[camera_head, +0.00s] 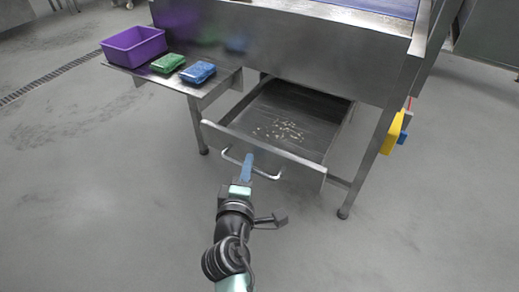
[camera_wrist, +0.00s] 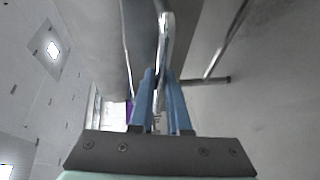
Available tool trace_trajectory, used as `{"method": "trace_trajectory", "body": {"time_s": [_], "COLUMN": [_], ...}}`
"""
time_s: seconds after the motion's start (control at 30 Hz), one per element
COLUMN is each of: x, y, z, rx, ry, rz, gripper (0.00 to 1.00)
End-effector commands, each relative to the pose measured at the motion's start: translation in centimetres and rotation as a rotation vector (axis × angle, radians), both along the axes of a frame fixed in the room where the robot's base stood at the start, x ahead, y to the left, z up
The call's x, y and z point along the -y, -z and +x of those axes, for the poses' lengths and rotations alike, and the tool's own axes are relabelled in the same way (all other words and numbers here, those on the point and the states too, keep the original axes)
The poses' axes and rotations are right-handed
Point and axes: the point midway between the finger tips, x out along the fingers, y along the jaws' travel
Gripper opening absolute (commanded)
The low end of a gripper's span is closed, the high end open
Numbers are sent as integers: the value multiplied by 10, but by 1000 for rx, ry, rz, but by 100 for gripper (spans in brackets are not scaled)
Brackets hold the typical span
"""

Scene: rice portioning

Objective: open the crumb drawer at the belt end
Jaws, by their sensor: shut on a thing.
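The crumb drawer (camera_head: 318,143) is a steel tray under the belt end, and it stands pulled out, with its inside showing. Pale crumbs (camera_head: 279,131) lie scattered on its floor. Its bar handle (camera_head: 268,175) runs across the front panel. My gripper (camera_head: 249,160) has blue fingers and is at the left part of the handle. In the wrist view the fingers (camera_wrist: 160,80) are close together around the metal handle (camera_wrist: 166,30). The exact contact is partly hidden by the fingers.
A side shelf (camera_head: 150,76) at left holds a purple bin (camera_head: 134,46), a green pack (camera_head: 168,63) and a blue pack (camera_head: 198,72). A table leg (camera_head: 361,170) stands right of the drawer. Yellow and blue items (camera_head: 393,132) hang there. The floor in front is clear.

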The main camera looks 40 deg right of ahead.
Motion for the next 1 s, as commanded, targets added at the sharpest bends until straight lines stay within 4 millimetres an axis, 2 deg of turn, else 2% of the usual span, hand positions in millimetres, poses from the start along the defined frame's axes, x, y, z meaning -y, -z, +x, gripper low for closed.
{"method": "trace_trajectory", "body": {"time_s": [0.1, 0.23, 0.67, 0.7, 0.83, 0.87, 1.0], "x": [-16, -25, -29, -29, -29, -29, -29], "y": [1, 0, 0, 0, 0, 0, 0], "z": [-7, -11, -12, -12, -12, -12, -12], "rx": [-2, 0, 0, 0, 0, 0, 0], "ry": [0, 1, 1, 2, 1, 1, 1], "rz": [-1, 0, 0, 0, 0, 0, 0], "gripper": [0, 0, 0, 18, 42, 45, 45]}}
